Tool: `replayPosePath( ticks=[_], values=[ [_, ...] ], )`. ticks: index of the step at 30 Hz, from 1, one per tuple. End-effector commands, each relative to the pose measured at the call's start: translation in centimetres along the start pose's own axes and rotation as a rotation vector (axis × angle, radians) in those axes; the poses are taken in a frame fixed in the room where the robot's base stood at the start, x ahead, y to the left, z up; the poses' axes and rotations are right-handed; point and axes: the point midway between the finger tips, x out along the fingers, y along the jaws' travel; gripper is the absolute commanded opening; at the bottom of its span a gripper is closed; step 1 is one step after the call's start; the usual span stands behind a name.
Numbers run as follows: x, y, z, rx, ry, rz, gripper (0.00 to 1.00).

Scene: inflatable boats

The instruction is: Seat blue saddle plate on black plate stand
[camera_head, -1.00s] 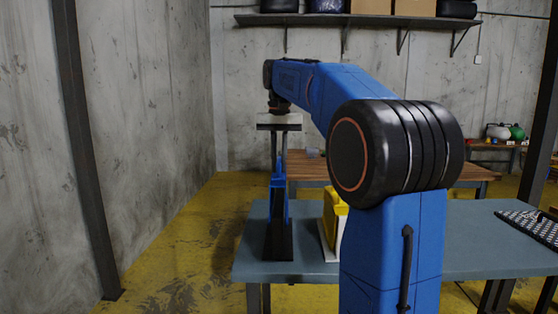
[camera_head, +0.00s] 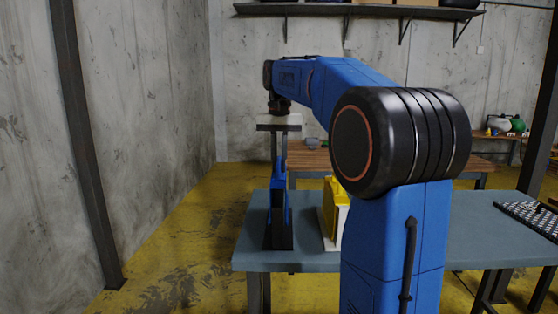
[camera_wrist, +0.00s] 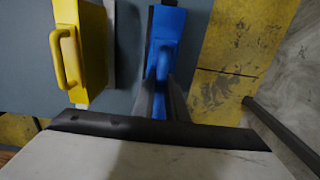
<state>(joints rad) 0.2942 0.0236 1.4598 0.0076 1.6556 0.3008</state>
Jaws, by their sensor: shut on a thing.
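The blue saddle plate (camera_head: 278,177) is upright and seen nearly edge-on in the head view. It also shows in the wrist view (camera_wrist: 165,28), with a raised loop between my fingers. My gripper (camera_head: 279,158) points straight down and is shut on the plate's upper part; its dark fingers also show in the wrist view (camera_wrist: 161,88). The black plate stand (camera_head: 278,236) stands on the table's left part, directly below the plate. The plate's lower end overlaps the stand in the head view. I cannot tell whether it touches or rests in it.
A yellow case with a handle (camera_head: 332,205) stands on the grey-blue table (camera_head: 470,235) just right of the stand; it also shows in the wrist view (camera_wrist: 82,45). A dotted black panel (camera_head: 530,216) lies at the table's right end. A wooden table (camera_head: 310,157) stands behind.

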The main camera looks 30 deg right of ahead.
Motion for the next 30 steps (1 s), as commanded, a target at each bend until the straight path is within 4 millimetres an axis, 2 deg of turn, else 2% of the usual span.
replayPosePath(
  ticks=[15,30],
  values=[
    [1.6,0.0,0.0,0.000,0.000,0.000,0.00],
    [1.8,0.0,0.0,0.000,0.000,0.000,0.00]
  ],
)
